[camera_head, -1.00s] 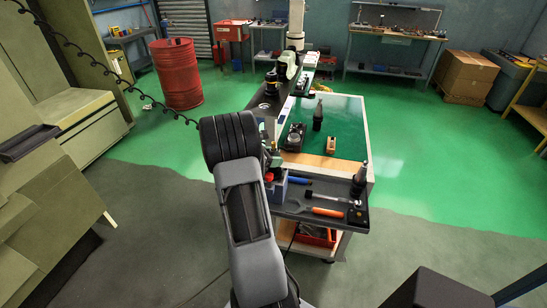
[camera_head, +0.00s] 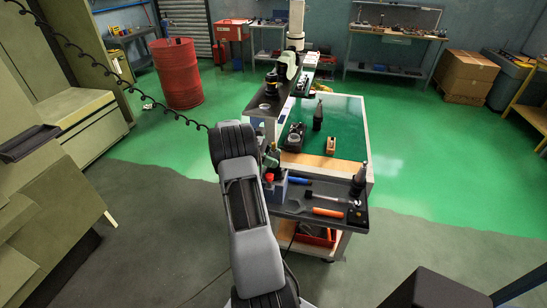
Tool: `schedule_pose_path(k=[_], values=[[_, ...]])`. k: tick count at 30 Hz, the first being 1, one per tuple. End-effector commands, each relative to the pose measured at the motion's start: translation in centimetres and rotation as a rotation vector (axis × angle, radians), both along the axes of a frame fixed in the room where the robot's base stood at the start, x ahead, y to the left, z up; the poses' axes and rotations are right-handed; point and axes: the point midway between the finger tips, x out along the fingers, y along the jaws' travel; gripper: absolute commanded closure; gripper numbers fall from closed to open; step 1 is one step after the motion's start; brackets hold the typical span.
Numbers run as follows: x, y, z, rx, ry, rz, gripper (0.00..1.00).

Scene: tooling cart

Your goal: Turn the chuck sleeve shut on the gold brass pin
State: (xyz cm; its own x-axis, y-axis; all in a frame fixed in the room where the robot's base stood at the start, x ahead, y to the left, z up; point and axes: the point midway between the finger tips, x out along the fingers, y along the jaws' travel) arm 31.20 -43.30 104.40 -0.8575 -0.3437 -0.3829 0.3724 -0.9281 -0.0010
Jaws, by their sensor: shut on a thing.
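My arm (camera_head: 252,252) rises from the bottom of the head view to a dark rounded wrist joint (camera_head: 232,141) at the cart's left edge. My gripper cannot be made out; the wrist and the clutter beside it hide it. A dark, upright, greenish tool shape (camera_head: 270,157) shows just right of the wrist, above a blue box (camera_head: 276,191) with a small red part. I cannot tell whether this shape belongs to the chuck. The chuck sleeve and the gold brass pin are not distinguishable.
The cart's dark front tray (camera_head: 330,201) holds an orange-handled tool (camera_head: 327,212), a blue-handled tool (camera_head: 299,181) and a black tool holder (camera_head: 359,180). The green mat (camera_head: 345,130) behind carries a dark upright holder (camera_head: 317,117) and a small wooden block (camera_head: 330,146). Open floor lies right.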

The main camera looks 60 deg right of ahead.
Motion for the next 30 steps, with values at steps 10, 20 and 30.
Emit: schedule_pose_path(k=[10, 20, 30], values=[[-0.04, -0.08, 0.03, 0.000, 0.001, -0.146, 0.72], [-0.07, -0.08, 0.06, -0.002, 0.000, -0.178, 0.72], [-0.08, -0.11, 0.07, -0.003, 0.001, -0.177, 0.41]])
